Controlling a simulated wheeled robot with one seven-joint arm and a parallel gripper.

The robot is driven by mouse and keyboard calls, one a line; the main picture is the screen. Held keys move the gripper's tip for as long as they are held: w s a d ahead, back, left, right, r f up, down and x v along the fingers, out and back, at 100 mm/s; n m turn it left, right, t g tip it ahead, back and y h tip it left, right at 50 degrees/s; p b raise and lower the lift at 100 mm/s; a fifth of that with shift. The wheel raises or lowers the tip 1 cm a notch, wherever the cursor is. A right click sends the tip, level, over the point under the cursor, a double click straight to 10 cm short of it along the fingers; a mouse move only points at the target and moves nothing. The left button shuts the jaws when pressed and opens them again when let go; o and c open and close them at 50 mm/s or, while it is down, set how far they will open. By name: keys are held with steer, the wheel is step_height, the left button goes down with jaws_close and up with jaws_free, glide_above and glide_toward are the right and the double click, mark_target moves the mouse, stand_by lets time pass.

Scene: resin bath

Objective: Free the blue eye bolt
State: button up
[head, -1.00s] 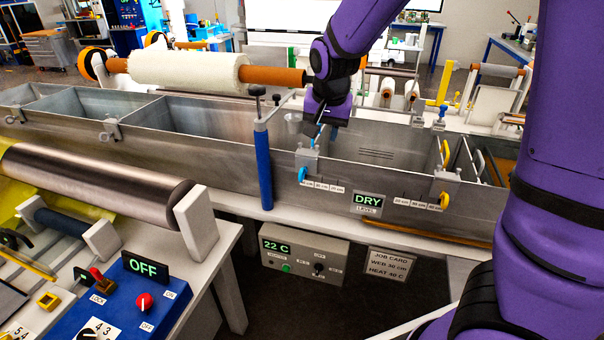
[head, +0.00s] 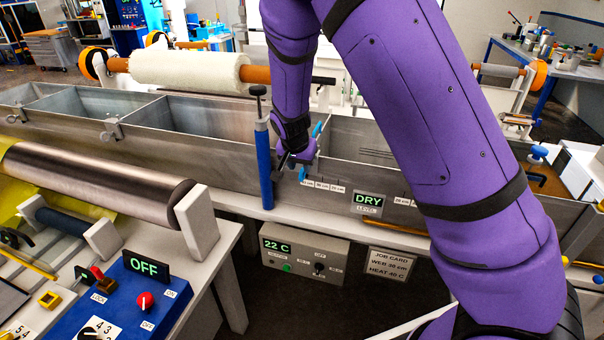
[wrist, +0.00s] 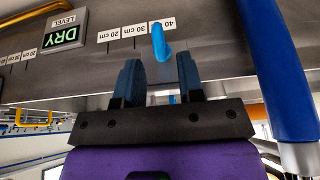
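The blue eye bolt (head: 302,173) is at the front wall of the long metal bath (head: 345,178), above the scale labels. In the wrist view it shows as a blue hook (wrist: 161,42) beside the 40 cm label. My gripper (wrist: 159,70) is open, with its two dark blue fingers spread and nothing between them. The hook is just beyond the fingertips, roughly in line with the gap. In the head view my gripper (head: 291,163) is at the front wall close to the bolt. My wrist hides much of the bolt's mount there.
A blue post (head: 264,165) with a black top handle stands immediately left of my gripper; it is also close at right in the wrist view (wrist: 280,75). The DRY level display (head: 368,200) is to the right.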

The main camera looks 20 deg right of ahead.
mark_target(302, 170)
steer(key=shift+x, duration=2.55)
jaws_close()
